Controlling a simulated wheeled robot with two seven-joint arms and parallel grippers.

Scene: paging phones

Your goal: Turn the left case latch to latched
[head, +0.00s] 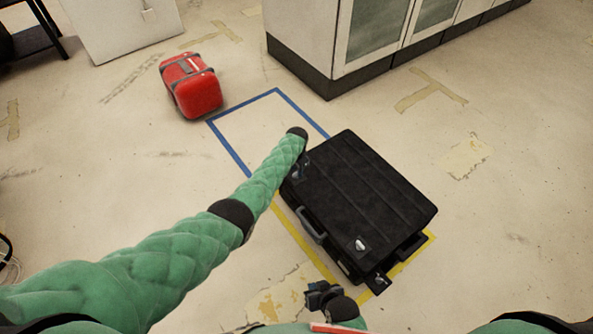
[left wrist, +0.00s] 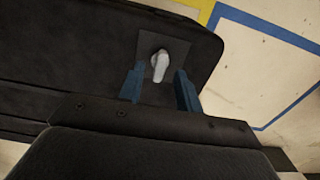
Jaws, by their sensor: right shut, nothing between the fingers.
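A black case (head: 365,190) lies flat on the floor, with a handle (head: 311,225) on its front side and a silver right latch (head: 361,244). My left gripper (head: 299,171) is at the case's upper-left corner. In the left wrist view the left latch (left wrist: 160,66) is a silver lever on a dark plate. Its narrow end points towards my left gripper (left wrist: 160,90), whose blue fingers are open, one to each side of the lever's lower end; I cannot tell whether they touch it. My right gripper (head: 322,293) is shut and empty, below the case.
Yellow tape (head: 300,236) marks the floor around the case. A blue tape outline (head: 235,152) beyond it encloses empty floor. A red case (head: 192,88) stands at the upper left. A cabinet (head: 340,45) stands behind. The floor to the right is clear.

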